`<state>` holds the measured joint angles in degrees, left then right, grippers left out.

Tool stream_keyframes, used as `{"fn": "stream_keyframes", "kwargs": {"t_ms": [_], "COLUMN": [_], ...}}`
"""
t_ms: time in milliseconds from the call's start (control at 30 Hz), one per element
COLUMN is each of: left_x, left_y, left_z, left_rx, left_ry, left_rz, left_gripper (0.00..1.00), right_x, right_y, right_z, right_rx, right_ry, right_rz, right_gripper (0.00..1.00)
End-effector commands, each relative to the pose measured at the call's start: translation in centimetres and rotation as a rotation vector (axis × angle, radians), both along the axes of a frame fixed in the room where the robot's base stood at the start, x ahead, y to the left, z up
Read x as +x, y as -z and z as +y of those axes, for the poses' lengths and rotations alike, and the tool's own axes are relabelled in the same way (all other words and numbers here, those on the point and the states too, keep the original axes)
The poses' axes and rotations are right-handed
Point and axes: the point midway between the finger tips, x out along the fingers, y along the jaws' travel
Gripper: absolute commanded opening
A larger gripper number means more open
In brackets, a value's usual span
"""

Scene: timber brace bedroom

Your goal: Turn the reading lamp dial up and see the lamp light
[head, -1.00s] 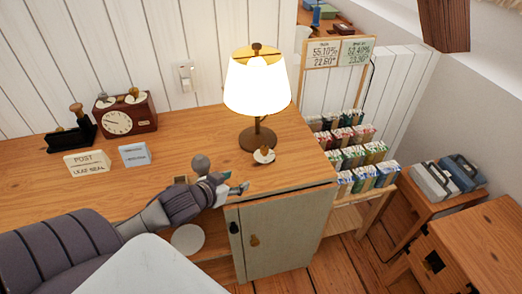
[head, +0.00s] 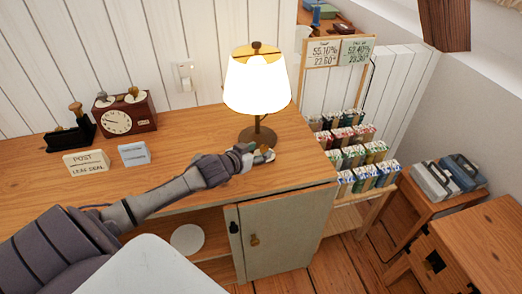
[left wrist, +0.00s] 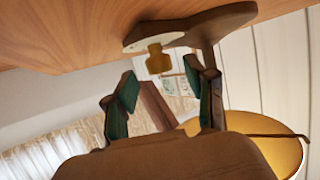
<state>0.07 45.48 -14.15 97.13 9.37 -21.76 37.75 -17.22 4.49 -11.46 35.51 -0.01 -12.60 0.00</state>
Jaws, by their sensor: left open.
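The reading lamp (head: 257,88) stands on the wooden desk, its shade glowing bright white and its brown base (head: 250,137) on the desktop. The lamp dial (left wrist: 158,57), a brass knob on a pale round plate, sits beside the base. My left gripper (head: 258,154) is at the dial in the head view and partly covers it. In the left wrist view its two green-padded fingers (left wrist: 165,100) are spread open, with the knob just beyond and between them, apparently not gripped. The shade (left wrist: 270,137) shows at lower right there. My right gripper is not in view.
A brown clock box (head: 125,114), a black stamp holder (head: 71,136) and small signs (head: 86,162) stand on the left of the desk. A rack of small boxes (head: 352,155) stands right of the desk. The desktop's left middle is clear.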

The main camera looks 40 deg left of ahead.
Motion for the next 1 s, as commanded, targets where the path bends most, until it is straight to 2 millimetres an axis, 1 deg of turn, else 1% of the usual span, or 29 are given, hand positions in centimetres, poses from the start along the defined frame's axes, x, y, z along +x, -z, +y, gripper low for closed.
{"fn": "stream_keyframes", "kwargs": {"t_ms": [33,100,200,467,500,667,800,833,1000], "left_x": [0.6,1.1,1.5,1.6,1.6,1.6,1.6,1.6,1.5], "left_y": [0.2,0.4,0.6,0.7,0.7,0.7,0.7,0.7,0.6], "left_z": [0.0,-0.1,-0.1,-0.1,-0.1,-0.1,-0.1,-0.1,-0.2], "left_rx": [-0.001,0.0,0.0,0.0,0.0,0.0,0.0,0.0,-0.001], "left_ry": [-0.001,0.0,0.0,0.001,0.001,0.001,0.001,0.001,-0.007], "left_rz": [-0.002,-0.001,-0.001,0.0,0.0,0.0,0.0,0.0,0.0], "left_gripper": [0.55,0.55,0.55,0.55,0.54,0.27,0.04,0.0,0.0], "right_x": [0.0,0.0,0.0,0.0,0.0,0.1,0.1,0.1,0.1], "right_y": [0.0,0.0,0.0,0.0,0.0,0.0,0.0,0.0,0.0], "right_z": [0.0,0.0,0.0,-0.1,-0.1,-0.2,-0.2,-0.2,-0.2], "right_rx": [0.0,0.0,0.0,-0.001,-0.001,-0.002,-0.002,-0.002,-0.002], "right_ry": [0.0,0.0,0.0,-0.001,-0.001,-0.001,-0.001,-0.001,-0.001], "right_rz": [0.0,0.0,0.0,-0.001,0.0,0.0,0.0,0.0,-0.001], "right_gripper": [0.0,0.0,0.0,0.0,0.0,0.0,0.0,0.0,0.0]}}
